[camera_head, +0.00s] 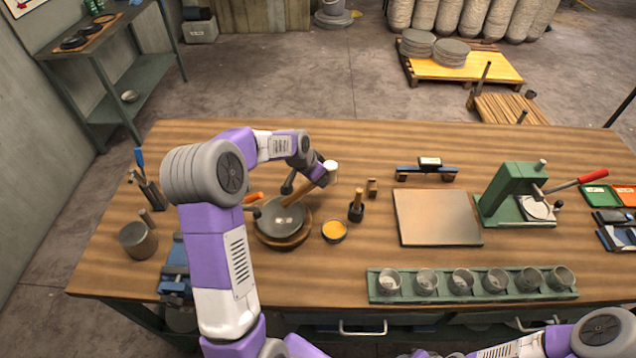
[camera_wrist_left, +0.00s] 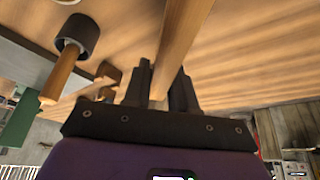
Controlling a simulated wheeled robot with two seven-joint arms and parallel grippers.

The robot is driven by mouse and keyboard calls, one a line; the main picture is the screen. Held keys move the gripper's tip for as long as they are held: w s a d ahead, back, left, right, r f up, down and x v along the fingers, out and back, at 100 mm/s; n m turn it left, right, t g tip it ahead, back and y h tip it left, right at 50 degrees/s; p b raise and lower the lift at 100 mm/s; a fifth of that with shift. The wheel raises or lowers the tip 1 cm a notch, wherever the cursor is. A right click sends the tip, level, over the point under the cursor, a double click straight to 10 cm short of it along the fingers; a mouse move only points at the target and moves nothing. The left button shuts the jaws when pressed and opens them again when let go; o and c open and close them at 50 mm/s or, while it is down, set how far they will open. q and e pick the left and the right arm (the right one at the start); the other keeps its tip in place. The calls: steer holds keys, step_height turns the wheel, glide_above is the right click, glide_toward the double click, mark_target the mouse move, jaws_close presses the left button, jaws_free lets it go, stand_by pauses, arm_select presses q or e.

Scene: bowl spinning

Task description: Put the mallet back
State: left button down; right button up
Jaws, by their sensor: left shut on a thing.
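The mallet (camera_head: 304,190) has a wooden handle and a pale head at its upper right end. It is tilted, with its lower left end in front of the dark bowl (camera_head: 284,217) in the head view. My left gripper (camera_head: 311,176) is shut on the mallet's handle. In the left wrist view the handle (camera_wrist_left: 187,35) runs up between the two dark fingers. I cannot tell whether the mallet touches the bowl. The bowl sits on a round wooden base (camera_head: 285,242). My right gripper is out of view; only part of that arm shows at the lower right.
Right of the bowl are an orange-filled dish (camera_head: 334,231), a dark holder with a wooden handle (camera_head: 357,207) and a small wooden block (camera_head: 373,188). A square board (camera_head: 437,218), green press (camera_head: 513,193) and rack of cups (camera_head: 470,285) stand further right.

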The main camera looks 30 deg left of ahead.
mark_target(305, 186)
arm_select(q)
steer(key=shift+f, duration=0.8)
steer(key=shift+w+f, duration=0.1)
steer(key=shift+f, duration=0.05)
steer(key=c, duration=0.9)
jaws_free()
steer(key=shift+r, duration=0.5)
steer(key=p+v, duration=0.1)
steer(key=v, duration=1)
steer(key=shift+s+r, duration=0.15)
steer(key=shift+s, duration=0.1)
